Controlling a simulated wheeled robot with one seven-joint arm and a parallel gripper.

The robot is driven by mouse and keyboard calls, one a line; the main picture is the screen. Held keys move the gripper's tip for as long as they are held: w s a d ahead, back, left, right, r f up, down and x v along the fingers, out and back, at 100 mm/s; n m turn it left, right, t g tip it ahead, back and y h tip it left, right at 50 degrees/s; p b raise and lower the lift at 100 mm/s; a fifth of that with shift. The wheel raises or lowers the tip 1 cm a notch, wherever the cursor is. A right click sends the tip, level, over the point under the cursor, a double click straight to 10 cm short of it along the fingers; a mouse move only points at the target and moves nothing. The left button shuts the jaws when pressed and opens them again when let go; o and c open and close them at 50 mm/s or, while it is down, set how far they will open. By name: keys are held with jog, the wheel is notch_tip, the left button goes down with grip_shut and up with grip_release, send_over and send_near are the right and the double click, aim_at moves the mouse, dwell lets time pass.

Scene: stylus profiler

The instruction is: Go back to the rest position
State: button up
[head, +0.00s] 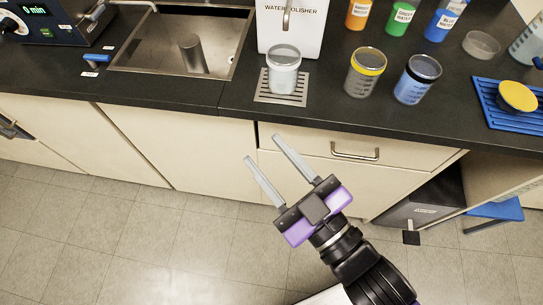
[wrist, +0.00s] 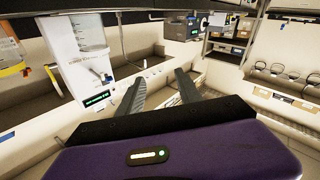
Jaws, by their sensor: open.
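My gripper (head: 270,165) is open, with its two grey fingers spread apart and nothing between them. In the head view it hangs in front of the counter's cabinet doors, above the tiled floor. In the wrist view the open fingers (wrist: 162,85) also show empty, pointing out into the room. A purple and black hand body carries the fingers. The fingers look clear of the counter, though the exact gap cannot be told.
The dark counter (head: 180,97) holds a sink (head: 135,60), a white water polisher (head: 290,40) with a clear cup (head: 284,75), and yellow-rimmed (head: 364,75) and blue (head: 416,82) cups. A blue mat (head: 490,100) lies right. A drawer handle (head: 355,152) faces my gripper. Floor (head: 130,235) is free at left.

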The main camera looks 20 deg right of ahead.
dwell(0.4)
jog(key=s+d+f+m+g+h, duration=0.1)
jog(key=s+d+f+m+h, duration=0.1)
jog(key=s, duration=0.7)
jog(key=s+d+f+m+g+h, duration=0.2)
jog(key=s+d+f+m+h, duration=0.1)
jog(key=s+d+f, duration=0.4)
jog(key=s+d, duration=0.2)
jog(key=shift+s+m+g, duration=0.3)
jog(key=shift+s+m, duration=0.05)
jog(key=shift+m, duration=0.05)
